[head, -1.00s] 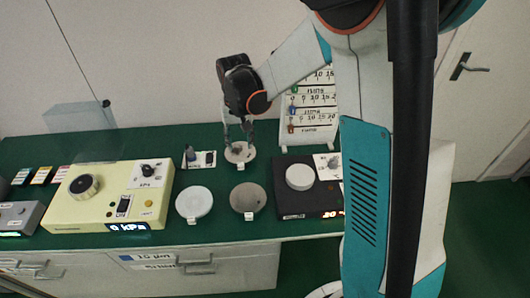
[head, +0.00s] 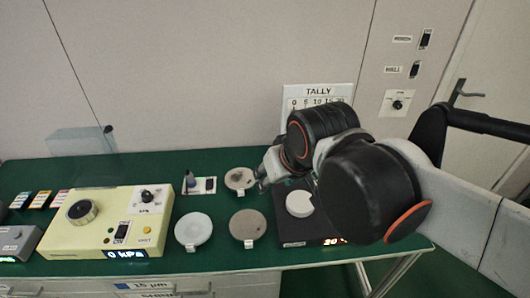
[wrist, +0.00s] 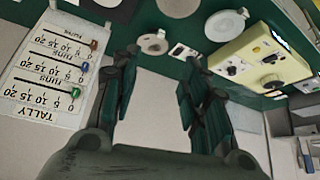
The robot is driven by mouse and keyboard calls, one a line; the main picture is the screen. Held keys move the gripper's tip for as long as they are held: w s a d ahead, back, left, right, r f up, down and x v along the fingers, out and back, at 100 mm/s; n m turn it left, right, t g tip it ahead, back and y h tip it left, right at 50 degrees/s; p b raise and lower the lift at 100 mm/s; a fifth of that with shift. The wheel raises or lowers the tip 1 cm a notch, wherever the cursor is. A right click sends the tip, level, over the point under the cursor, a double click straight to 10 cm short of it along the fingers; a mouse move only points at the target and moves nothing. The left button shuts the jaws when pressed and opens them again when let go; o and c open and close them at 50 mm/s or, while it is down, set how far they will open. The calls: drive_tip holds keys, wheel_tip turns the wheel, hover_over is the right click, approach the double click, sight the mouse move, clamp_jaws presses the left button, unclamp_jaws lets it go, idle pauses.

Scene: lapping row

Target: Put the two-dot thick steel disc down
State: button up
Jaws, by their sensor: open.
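A small grey disc (head: 239,176), likely the thick steel disc, seems to lie in the pale round dish (head: 231,187) at the back of the green bench. In the wrist view, the disc (wrist: 154,45) is a small grey patch inside the dish's pale ring; no dots can be made out. My gripper (wrist: 161,56) is open with nothing between its fingers. In the head view, my gripper (head: 260,180) is just right of the dish, partly hidden by my wrist.
A white dish (head: 193,231) and a grey dish (head: 248,225) stand in front. A yellow control box (head: 104,222) is left. A black scale (head: 300,227) with a white pan is right, partly behind my arm. A tally board (head: 318,95) stands behind.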

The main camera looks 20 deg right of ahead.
drive_tip(key=s, duration=0.2)
drive_tip(key=shift+s+f+t, duration=0.2)
drive_tip(key=shift+s+t, duration=0.1)
drive_tip(key=shift+t, duration=0.1)
